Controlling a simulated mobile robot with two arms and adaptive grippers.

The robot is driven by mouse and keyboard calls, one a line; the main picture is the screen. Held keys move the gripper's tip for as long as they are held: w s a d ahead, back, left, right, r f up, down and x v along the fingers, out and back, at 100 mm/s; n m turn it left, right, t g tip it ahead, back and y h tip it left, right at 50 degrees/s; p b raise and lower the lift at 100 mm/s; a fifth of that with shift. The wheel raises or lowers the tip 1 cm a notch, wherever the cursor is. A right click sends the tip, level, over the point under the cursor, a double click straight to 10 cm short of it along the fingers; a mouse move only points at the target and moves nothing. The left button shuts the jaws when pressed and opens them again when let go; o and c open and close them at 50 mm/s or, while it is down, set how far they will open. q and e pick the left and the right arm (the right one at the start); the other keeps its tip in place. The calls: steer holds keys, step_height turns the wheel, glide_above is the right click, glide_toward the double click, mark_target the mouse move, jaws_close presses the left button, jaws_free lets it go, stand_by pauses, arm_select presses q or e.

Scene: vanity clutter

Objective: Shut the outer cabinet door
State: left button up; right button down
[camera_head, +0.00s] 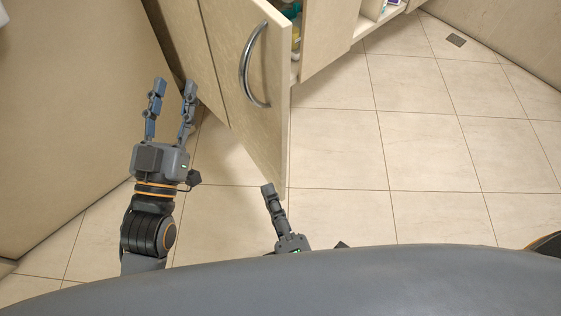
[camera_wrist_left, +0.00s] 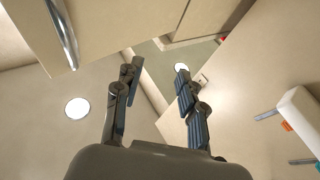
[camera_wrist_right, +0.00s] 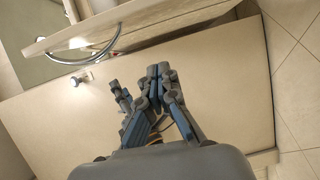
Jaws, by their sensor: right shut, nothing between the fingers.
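The outer cabinet door (camera_head: 225,60) is beige and stands swung open toward me, with a curved metal handle (camera_head: 246,70) on its face. The door and handle also show at the upper left of the left wrist view (camera_wrist_left: 62,30) and at the top of the right wrist view (camera_wrist_right: 95,54). My left gripper (camera_head: 173,84) is open and empty, left of the door's face and apart from it. My right gripper (camera_head: 267,188) is shut and empty, close to the door's lower corner; whether it touches the door I cannot tell. Part of its hand is hidden by my body.
Bottles (camera_head: 294,12) show inside the open cabinet behind the door. An open shelf (camera_head: 372,12) with small items is further right. A beige panel (camera_head: 60,100) stands at the left. The tiled floor (camera_head: 420,150) to the right is clear, with a small drain (camera_head: 455,40).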

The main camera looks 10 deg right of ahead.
step_height(320, 180, up, 2)
arm_select(q)
steer(key=shift+s+a+r, duration=0.15)
steer(key=shift+s+r, duration=0.15)
steer(key=shift+s, duration=0.1)
arm_select(e)
glide_above(278, 139)
steer(key=a+v, duration=0.1)
steer(key=v, duration=0.3)
steer(key=shift+w+a+t, duration=0.15)
steer(key=shift+a+t, duration=0.05)
steer(key=shift+t, duration=0.2)
